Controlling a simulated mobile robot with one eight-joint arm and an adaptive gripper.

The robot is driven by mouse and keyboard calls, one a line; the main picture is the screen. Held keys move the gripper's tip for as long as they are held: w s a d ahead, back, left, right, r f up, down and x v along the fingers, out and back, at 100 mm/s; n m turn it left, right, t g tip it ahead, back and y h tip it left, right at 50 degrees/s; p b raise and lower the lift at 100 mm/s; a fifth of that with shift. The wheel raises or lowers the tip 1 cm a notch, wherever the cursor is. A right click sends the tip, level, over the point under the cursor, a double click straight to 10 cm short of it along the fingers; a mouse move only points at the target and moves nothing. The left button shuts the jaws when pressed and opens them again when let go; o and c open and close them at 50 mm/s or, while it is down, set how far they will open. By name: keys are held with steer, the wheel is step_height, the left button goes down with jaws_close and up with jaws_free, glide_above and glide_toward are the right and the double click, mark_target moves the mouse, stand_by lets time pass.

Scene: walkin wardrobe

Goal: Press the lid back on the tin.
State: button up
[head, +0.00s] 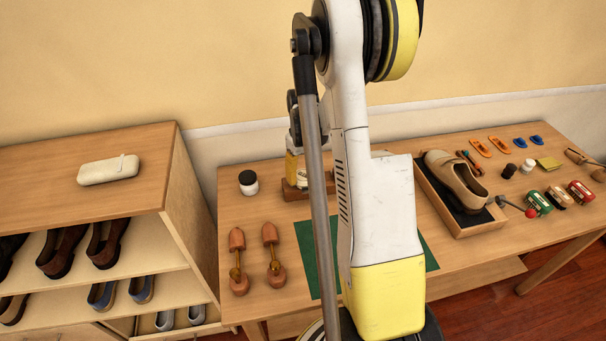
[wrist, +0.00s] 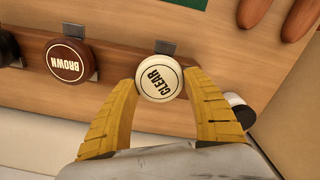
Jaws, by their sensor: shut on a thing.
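In the wrist view a round cream disc marked CLEAR (wrist: 160,78) sits between the two yellow fingertips of my gripper (wrist: 163,82), which are shut on it. Only its top face shows, so I cannot tell whether this is a loose lid or a lid on its tin. It is over or at the wooden rack (wrist: 112,60), beside a metal clip. A brown tin marked BROWN (wrist: 68,60) stands to its left in the rack. In the head view my gripper (head: 294,167) is at the rack (head: 291,192), largely hidden behind my arm.
A black-lidded white jar (head: 248,183) stands left of the rack, close to my right finger in the wrist view. Wooden shoe trees (head: 271,256) and a green mat (head: 308,260) lie in front. A shoe (head: 455,178) sits in a tray at right.

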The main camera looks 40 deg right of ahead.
steer(key=shift+f, duration=0.1)
stand_by(0.3)
steer(key=o, duration=1.3)
steer(key=shift+r+p, duration=2.1)
steer(key=shift+r, duration=1.45)
